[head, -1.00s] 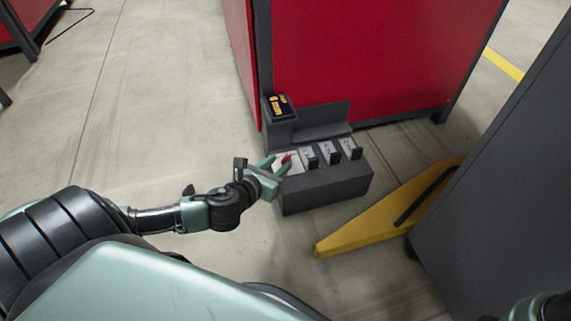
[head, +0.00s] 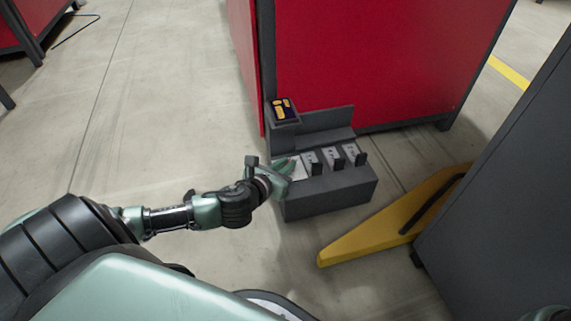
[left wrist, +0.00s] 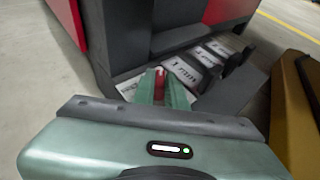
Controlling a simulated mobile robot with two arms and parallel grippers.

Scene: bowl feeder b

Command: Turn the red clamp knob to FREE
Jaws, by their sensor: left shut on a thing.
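The red clamp knob (left wrist: 181,70) shows in the left wrist view between the fingers of my left gripper (left wrist: 165,84). It sits at the left end of a dark grey block on a white label plate. In the head view my left gripper (head: 288,166) reaches the block's left end from the left and hides the knob. The gripper is shut on the knob. I cannot read which word the knob points to. My right gripper is not in view.
The dark block (head: 332,191) carries several black levers with white plates right of the knob. A red cabinet (head: 385,60) stands behind. A yellow wedge-shaped piece (head: 385,222) and a dark grey cabinet (head: 510,210) stand at the right. Bare floor (head: 170,110) lies left.

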